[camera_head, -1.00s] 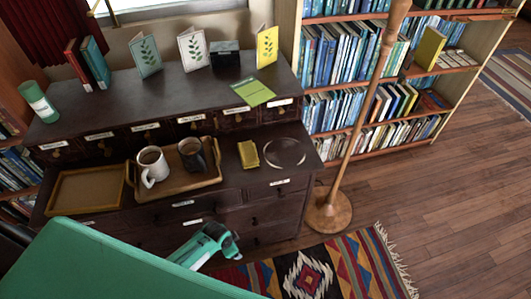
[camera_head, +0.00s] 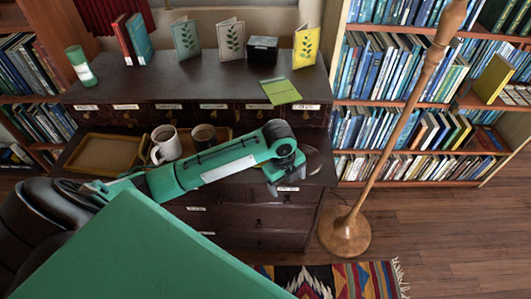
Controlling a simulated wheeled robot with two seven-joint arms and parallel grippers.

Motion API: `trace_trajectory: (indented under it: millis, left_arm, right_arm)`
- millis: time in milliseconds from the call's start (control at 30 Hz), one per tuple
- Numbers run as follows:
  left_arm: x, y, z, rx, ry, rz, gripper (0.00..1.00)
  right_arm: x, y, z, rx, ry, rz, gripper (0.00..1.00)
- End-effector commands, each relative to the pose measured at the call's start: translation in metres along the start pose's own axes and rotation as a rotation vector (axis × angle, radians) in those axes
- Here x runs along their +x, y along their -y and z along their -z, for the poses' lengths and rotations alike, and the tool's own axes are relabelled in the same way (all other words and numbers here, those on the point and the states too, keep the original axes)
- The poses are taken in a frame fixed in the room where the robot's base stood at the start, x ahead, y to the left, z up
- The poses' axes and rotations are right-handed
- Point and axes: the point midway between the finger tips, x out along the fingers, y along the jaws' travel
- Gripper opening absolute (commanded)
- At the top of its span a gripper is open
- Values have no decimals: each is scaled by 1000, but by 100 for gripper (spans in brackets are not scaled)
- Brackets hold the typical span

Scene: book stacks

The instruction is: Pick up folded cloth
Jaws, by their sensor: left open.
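My left arm reaches in from the left across the lower top of the dark cabinet (camera_head: 290,215). Its left gripper (camera_head: 286,187) points down, open, in front of the cabinet top's right part. The folded cloth, a small yellow pad in the earlier frame, is hidden now behind my left arm and gripper. A round clear dish (camera_head: 314,163) shows partly, just right of the gripper. I cannot tell how far the gripper is from the cloth. My right gripper is not in view.
An empty tray (camera_head: 103,153) lies further left. Cards and books stand on the upper shelf. A wooden lamp pole (camera_head: 398,130) rises at the right.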

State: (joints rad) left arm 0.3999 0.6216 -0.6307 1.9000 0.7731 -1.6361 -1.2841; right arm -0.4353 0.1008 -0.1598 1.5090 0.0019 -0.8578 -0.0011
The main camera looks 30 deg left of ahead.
Motion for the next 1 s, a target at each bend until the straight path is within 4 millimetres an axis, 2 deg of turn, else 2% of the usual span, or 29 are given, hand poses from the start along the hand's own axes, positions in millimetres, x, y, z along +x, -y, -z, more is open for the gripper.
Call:
trace_trajectory:
  millis: [33,300,433,600,667,767,1000]
  left_arm:
    - [-11,8,-18,64,19,-15,82]
    - [-72,30,-95,388,45,-121,82]
    - [-101,33,-125,494,38,-155,82]
    - [-123,33,-146,566,25,-178,82]
    - [-125,32,-148,576,21,-181,82]
    - [-116,31,-150,583,17,-183,82]
    - [-70,22,-153,581,18,-183,82]
  right_arm:
    - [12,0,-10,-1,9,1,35]
    - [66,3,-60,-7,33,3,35]
    - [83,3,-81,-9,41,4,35]
    - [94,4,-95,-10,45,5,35]
    - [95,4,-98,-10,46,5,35]
    - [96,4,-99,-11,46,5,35]
    - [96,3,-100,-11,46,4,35]
